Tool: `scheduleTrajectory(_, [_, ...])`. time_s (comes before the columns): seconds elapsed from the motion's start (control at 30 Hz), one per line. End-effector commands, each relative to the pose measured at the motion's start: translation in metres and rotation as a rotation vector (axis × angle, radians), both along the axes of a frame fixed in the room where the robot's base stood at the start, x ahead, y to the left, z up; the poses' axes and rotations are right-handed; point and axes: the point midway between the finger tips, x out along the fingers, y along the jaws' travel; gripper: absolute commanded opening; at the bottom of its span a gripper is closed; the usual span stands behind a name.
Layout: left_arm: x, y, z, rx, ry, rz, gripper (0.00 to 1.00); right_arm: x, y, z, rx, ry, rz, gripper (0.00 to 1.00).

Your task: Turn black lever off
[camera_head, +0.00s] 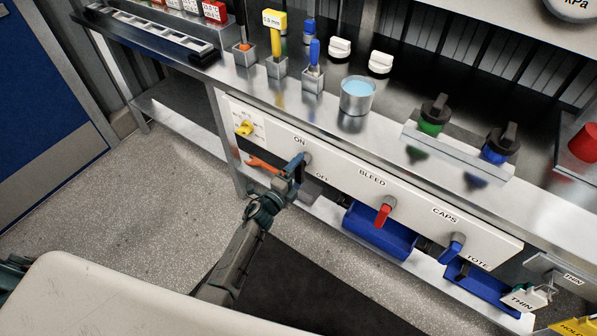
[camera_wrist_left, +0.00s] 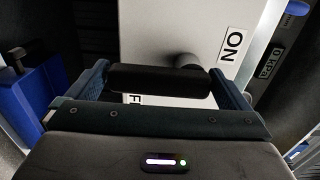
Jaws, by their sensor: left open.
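The black lever is on the white front panel (camera_head: 340,172), beside the ON label. In the head view my left gripper (camera_head: 294,168) is in front of the panel at this spot and hides most of the lever; only its dark pivot (camera_head: 307,158) shows. In the left wrist view the black lever (camera_wrist_left: 150,78) lies crosswise between the two open fingers of my left gripper (camera_wrist_left: 165,88). Its pivot is at its right end, on the ON label's side. The OFF label is partly covered below the lever. My right gripper is not in view.
A red lever (camera_head: 384,214) under BLEED and a blue lever (camera_head: 452,247) under CAPS stick out farther right. A yellow knob (camera_head: 244,128) is to the left. An orange handle (camera_head: 264,165) is close to my gripper. Blue bins (camera_head: 380,232) stand below.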

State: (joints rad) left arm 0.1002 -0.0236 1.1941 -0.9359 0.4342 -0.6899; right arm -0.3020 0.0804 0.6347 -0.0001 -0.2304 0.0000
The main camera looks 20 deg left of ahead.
Motion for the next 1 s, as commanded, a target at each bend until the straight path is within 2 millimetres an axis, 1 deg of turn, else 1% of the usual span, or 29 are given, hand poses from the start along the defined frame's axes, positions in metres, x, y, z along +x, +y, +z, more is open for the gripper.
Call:
scheduleTrajectory(0.3, [-0.057,0.020,-0.003,0.001,0.003,0.000,1.00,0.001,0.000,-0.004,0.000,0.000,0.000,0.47])
scheduleTrajectory(0.4, [-0.073,0.026,-0.003,-0.001,0.004,0.000,1.00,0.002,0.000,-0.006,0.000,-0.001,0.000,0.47])
scheduleTrajectory(0.5, [-0.085,0.031,-0.003,0.000,0.003,0.000,1.00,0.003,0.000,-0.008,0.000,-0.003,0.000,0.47])
scheduleTrajectory(0.67, [-0.095,0.034,-0.002,-0.001,0.004,0.000,1.00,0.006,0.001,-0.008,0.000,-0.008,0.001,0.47])
scheduleTrajectory(1.0, [-0.096,0.034,-0.001,-0.001,0.003,0.000,1.00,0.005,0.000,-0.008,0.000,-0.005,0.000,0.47])
